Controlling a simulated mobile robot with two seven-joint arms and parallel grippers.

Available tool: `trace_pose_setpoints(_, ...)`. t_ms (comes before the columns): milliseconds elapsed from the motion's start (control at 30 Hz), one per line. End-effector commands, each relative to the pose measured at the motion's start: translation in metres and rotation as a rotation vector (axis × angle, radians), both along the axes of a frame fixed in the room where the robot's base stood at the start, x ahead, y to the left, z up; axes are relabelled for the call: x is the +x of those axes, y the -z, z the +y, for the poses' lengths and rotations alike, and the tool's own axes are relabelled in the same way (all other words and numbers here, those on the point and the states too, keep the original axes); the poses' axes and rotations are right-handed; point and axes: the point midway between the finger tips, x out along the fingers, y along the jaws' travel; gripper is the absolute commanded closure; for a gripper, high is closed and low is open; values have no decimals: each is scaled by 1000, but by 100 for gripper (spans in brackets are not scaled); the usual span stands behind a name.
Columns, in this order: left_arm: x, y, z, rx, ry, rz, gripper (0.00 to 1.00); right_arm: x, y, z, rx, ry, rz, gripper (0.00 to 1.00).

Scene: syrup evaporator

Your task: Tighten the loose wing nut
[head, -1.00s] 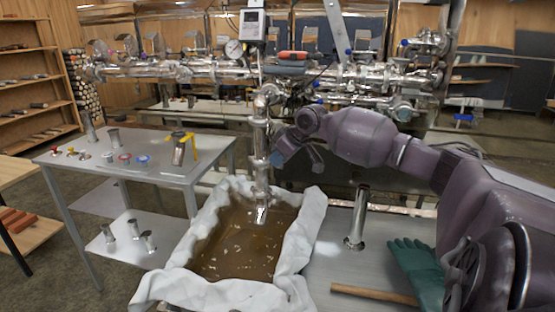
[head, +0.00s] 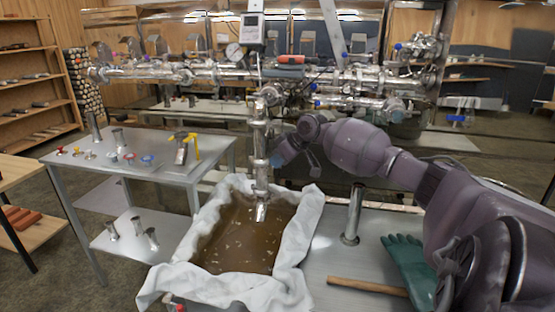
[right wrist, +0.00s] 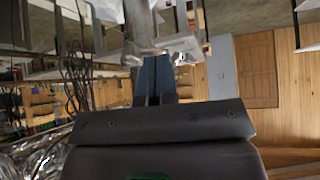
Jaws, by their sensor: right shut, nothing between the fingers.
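The loose wing nut itself is too small to make out. A shiny steel vertical pipe (head: 259,150) with clamped joints hangs down over the syrup pan; a clamp part (right wrist: 132,58) shows beside the fingertips in the right wrist view. My right gripper (head: 277,160) is close to the right side of this pipe, at a joint about halfway down. Its blue fingers (right wrist: 155,80) are together with nothing between them. I cannot tell whether they touch the clamp. My left gripper is not in view.
The cloth-lined pan (head: 300,225) of brown liquid lies below the pipe. A steel table (head: 90,155) with valves and fittings stands left. An upright tube (head: 353,215), a green glove (head: 408,265) and a wooden handle (head: 368,286) are on the bench at right. Horizontal pipework (head: 215,72) runs behind.

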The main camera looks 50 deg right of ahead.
Motion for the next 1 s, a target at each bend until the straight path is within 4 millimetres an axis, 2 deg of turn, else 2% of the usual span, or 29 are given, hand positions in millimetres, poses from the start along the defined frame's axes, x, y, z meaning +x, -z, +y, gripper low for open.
trace_pose_setpoints(1000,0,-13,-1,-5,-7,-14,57,-3,6,-6,26,-2,-99,100)
